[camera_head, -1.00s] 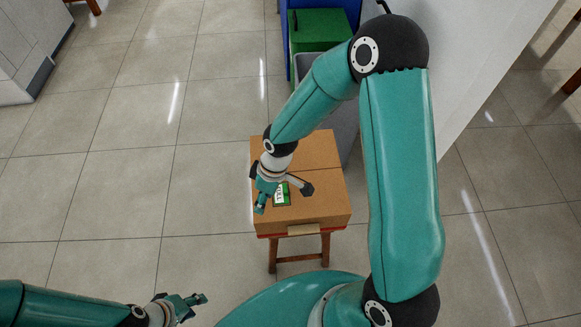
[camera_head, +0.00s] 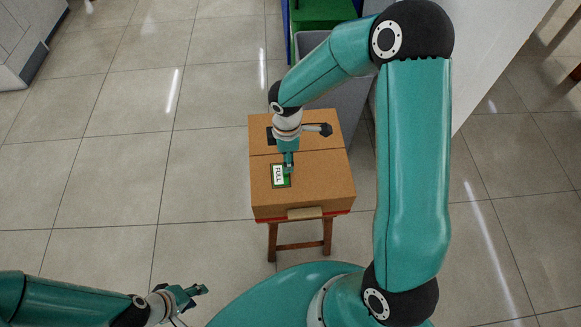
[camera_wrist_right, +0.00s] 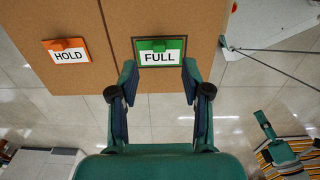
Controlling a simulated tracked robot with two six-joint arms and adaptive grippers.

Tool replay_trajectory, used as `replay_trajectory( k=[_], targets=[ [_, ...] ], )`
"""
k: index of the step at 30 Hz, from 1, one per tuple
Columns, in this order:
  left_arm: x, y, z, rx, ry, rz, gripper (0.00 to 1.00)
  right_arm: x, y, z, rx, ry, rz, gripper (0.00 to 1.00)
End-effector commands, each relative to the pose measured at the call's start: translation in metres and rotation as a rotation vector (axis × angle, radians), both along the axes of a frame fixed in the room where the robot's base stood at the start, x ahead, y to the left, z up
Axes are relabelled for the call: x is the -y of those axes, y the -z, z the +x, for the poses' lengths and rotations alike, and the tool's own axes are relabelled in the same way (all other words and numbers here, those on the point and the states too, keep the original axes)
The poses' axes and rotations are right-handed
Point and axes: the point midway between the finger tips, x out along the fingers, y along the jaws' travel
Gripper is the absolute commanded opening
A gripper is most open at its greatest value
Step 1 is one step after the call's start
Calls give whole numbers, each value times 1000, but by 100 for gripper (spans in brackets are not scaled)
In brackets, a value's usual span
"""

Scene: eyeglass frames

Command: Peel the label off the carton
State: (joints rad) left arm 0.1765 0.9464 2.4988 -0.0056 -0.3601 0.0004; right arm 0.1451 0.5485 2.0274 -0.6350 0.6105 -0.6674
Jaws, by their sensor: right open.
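The brown carton (camera_head: 320,180) sits on a wooden stool. A green-bordered label reading FULL (camera_head: 278,176) lies on its face, turned sideways in the head view. The label (camera_wrist_right: 160,54) shows flat and upright in the right wrist view, with a green tab at its top edge. My right gripper (camera_head: 289,165) is over the carton at the label's edge. In the wrist view my right gripper (camera_wrist_right: 158,68) is open and empty, with one finger to each side of the label's lower part. My left gripper (camera_head: 197,296) is open and empty, low at left, away from the carton.
An orange label reading HOLD (camera_wrist_right: 68,54) is on the carton left of the FULL label; I cannot make it out in the head view. The stool (camera_head: 300,245) stands on open tiled floor. A grey bin (camera_head: 345,110) and a green bin (camera_head: 320,12) are behind the carton.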

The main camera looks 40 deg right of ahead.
Motion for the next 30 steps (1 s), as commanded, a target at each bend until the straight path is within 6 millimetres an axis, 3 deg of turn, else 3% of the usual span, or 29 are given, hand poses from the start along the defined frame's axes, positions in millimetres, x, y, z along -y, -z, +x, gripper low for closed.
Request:
replay_trajectory(
  k=[3,10,15,24,25,30],
  targets=[
    [0,4,0,0,0,0,40,0,26,-2,-6,1,2,48],
    [0,8,0,0,0,0,40,0,59,-1,-3,3,1,48],
    [0,9,0,0,0,0,40,0,70,-1,-2,3,1,48],
    [0,9,0,0,0,0,40,1,71,0,0,3,1,48],
    [0,9,0,0,0,0,40,1,71,0,0,3,1,46],
    [0,9,0,0,0,0,40,1,71,-1,0,3,1,18]
  ],
)
